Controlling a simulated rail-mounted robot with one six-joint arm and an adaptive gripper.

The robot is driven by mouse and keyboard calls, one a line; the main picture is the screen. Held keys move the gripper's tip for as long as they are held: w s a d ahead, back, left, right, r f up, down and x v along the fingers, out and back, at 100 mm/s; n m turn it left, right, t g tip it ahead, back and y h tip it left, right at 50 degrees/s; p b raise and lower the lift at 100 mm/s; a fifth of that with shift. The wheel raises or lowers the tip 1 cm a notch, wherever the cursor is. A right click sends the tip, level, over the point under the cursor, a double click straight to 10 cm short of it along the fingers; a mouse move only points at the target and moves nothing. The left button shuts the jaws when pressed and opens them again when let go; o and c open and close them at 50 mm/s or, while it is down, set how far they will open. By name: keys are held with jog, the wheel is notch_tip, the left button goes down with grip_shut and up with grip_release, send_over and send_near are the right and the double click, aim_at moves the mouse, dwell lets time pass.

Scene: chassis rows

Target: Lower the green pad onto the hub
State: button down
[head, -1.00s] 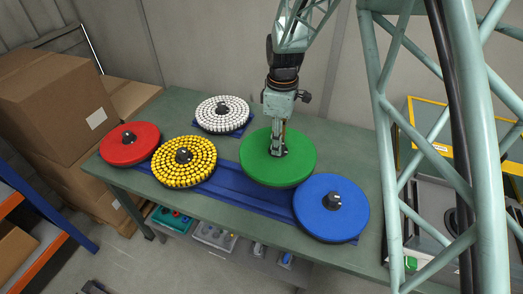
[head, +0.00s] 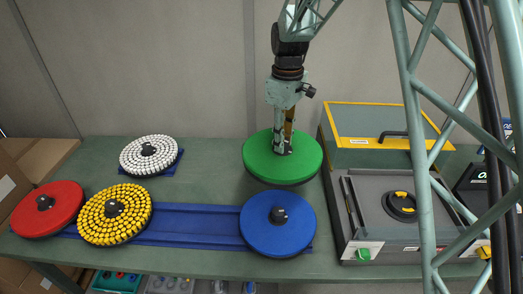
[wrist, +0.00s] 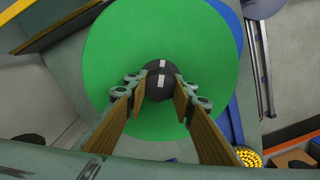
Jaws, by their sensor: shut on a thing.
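My gripper (head: 283,150) is shut on the dark knob at the centre of the green pad (head: 258,158). The pad hangs level behind the blue pad and beside the grey machine. In the wrist view the green pad (wrist: 115,60) fills the middle, and both fingers of my gripper (wrist: 160,88) flank its black knob (wrist: 161,68). A black round hub-like part with yellow marks (head: 401,206) sits on top of the grey machine, right of the pad. The space under the pad is hidden.
The grey machine (head: 358,240) has a raised yellow-edged lid (head: 355,120) behind its hub. A blue base (head: 190,222) bears red (head: 65,215), yellow (head: 132,208) and blue (head: 270,235) pads. A white pad (head: 165,165) stands behind.

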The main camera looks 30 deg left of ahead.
jog(key=w+d+r+m+b, duration=0.1)
jog(key=w+d+r+m, duration=0.25)
jog(key=d, duration=0.65)
jog(key=w+d+r+m+b, duration=0.1)
jog(key=w+d+r+m, duration=0.2)
jog(key=d, duration=0.6)
jog(key=w+d+r+m+b, duration=0.1)
jog(key=w+d+r+m, duration=0.3)
jog(key=d, duration=0.6)
jog(key=d+r+m+b, duration=0.1)
jog(key=d+r+m, duration=0.2)
jog(key=d, duration=1.1)
jog(key=s+d+r+m+b, duration=0.1)
jog(key=d+r+m, duration=0.2)
jog(key=d, duration=1)
notch_tip(320, 180, up, 2)
jog(key=shift+s+d+r, duration=0.1)
jog(key=shift+s+d, duration=0.15)
jog(key=shift+d, duration=0.1)
jog(key=shift+d+m, duration=0.1)
jog(key=shift+m, duration=0.15)
